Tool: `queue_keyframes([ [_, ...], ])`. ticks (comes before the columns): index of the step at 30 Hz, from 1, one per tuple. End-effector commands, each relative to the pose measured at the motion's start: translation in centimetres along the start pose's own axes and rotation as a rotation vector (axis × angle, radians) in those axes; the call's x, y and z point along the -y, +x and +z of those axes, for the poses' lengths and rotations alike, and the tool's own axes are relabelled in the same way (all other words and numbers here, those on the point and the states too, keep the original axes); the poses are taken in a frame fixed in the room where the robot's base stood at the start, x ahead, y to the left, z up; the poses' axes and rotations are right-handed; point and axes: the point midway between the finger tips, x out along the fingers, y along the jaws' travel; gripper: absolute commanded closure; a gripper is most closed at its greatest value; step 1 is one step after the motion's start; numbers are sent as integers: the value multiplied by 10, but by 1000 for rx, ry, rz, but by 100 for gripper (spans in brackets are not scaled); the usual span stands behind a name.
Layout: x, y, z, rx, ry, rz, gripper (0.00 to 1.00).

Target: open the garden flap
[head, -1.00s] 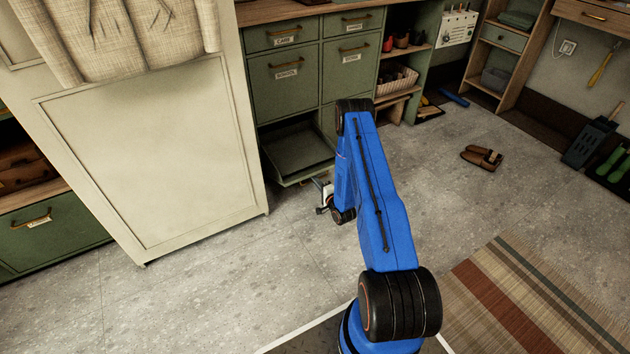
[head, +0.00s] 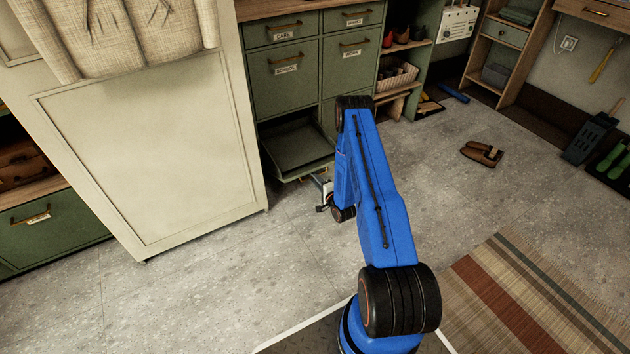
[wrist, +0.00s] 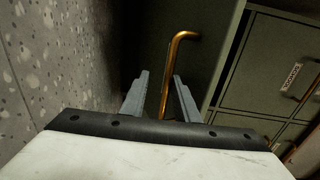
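The low flap (head: 299,150) at the bottom left of the green cabinet is tipped outward, with its dark inside showing from above. No label on it can be read, so I cannot confirm it is the garden one. Its brass handle (wrist: 169,75) shows in the wrist view against a dark green front. My gripper (wrist: 160,85) is open, with its two grey fingers on either side of the handle and visible gaps to it. In the head view my gripper (head: 325,190) is low by the flap's front edge, partly hidden by my blue arm.
A tall cream panel (head: 155,155) stands close left of the flap. Labelled green fronts, such as the school one (head: 288,80), are above it. Brown shoes (head: 482,154) and a striped rug (head: 530,300) lie to the right. The grey floor between is clear.

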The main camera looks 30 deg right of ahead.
Motion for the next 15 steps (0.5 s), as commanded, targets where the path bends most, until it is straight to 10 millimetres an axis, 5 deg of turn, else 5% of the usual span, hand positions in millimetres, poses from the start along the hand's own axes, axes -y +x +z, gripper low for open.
queue_keyframes([
  [8,0,-22,-1,-1,1,1,72],
  [15,0,-69,-1,-3,2,2,72],
])
